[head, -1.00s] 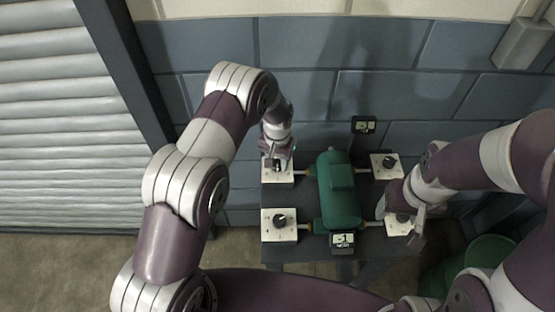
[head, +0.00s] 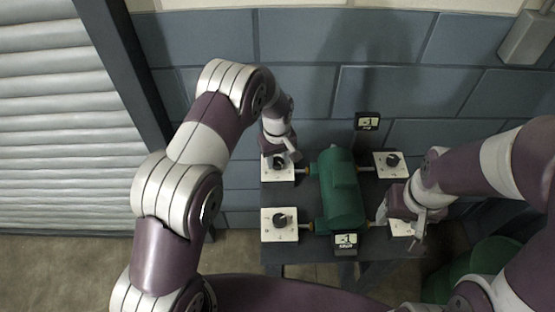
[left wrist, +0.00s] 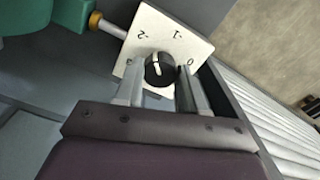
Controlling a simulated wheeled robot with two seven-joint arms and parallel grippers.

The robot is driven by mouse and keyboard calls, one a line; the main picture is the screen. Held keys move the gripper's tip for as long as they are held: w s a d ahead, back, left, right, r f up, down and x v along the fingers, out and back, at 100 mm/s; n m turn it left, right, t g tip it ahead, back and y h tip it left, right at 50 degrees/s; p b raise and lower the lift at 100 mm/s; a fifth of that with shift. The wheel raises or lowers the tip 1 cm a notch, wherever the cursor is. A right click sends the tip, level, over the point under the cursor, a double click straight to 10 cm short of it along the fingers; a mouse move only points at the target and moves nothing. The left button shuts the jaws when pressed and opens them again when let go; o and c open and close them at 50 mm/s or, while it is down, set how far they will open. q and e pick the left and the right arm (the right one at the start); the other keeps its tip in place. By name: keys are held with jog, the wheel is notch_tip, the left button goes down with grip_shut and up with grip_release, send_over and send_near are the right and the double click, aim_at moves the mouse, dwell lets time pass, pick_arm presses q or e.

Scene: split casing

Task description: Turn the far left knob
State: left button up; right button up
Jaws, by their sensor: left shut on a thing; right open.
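The far left knob is black with a white pointer line and sits on a white plate (head: 285,177) at the back left of the green casing (head: 342,190). In the left wrist view the knob (left wrist: 160,69) shows between my fingertips, and its plate (left wrist: 183,40) carries the marks -2, -1 and 0. The pointer line points up, near -1. My left gripper (head: 280,161) is at this knob, shut on it; it also shows in the left wrist view (left wrist: 160,84). My right gripper (head: 403,222) is open at the near right plate (head: 398,229), whose knob is hidden.
The near left knob (head: 280,219) and far right knob (head: 392,160) stand free on white plates. Two small displays, one behind (head: 368,122) and one in front (head: 345,240), read about -1. The dark table (head: 290,250) stands near a blue block wall (head: 300,40).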

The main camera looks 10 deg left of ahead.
pick_arm(q)
jog(key=n+b, duration=0.1)
jog(key=n, duration=0.2)
jog(key=shift+w+n, duration=0.1)
jog(key=shift+n, duration=0.3)
jog(key=n, duration=0.3)
jog(key=shift+r+n+b, duration=0.1)
jog(key=shift+n+b, duration=0.2)
jog(key=n, duration=0.4)
jog(key=shift+b, duration=0.3)
jog(key=shift+n, duration=1.7)
jog(key=o, duration=1)
jog(key=shift+o, duration=0.4)
jog(key=shift+r, duration=0.1)
